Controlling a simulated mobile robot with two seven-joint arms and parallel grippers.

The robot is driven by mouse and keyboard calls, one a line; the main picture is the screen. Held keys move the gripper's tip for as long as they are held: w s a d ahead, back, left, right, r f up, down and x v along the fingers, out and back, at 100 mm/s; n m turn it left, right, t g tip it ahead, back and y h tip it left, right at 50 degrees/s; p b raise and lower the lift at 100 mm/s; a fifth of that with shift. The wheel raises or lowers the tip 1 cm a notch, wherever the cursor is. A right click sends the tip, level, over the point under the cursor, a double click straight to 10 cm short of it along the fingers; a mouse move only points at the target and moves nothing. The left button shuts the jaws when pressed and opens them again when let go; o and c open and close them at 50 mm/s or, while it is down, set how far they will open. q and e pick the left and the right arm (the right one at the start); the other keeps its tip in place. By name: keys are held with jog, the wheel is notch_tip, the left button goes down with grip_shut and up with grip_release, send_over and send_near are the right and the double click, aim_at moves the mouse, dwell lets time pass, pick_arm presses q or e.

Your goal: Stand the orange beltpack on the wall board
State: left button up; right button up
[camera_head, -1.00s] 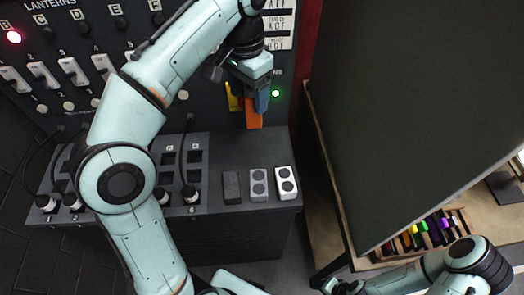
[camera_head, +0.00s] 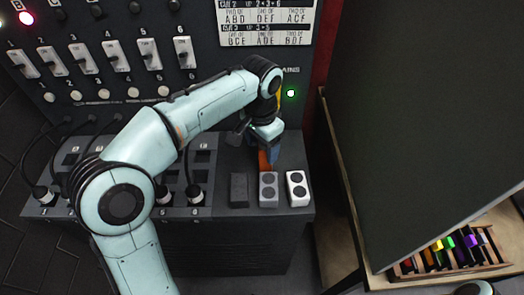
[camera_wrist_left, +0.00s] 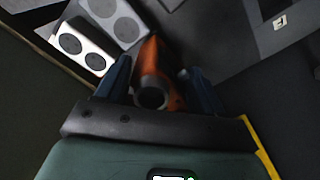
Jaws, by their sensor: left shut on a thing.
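The orange beltpack (camera_head: 264,160) is held in my left gripper (camera_head: 268,147), low in front of the dark wall board (camera_head: 215,75) and above the desk ledge. In the left wrist view the beltpack (camera_wrist_left: 151,72) sits between the two blue fingers, which are shut on it. Its lower end is partly hidden by the gripper and the grey boxes in the head view, and I cannot tell whether it touches the ledge. A small green light (camera_head: 291,93) glows on the board above and right of the gripper. My right gripper is out of view.
A dark block (camera_head: 239,190), a grey two-disc box (camera_head: 268,190) and a white two-disc box (camera_head: 298,189) stand on the ledge near the beltpack. Cabled plugs (camera_head: 194,193) are to the left. A large dark panel (camera_head: 420,120) and a colourful rack (camera_head: 450,252) are at the right.

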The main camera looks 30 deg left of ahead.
pick_arm(q)
jog(key=shift+f, duration=1.05)
jog(key=o, duration=1.5)
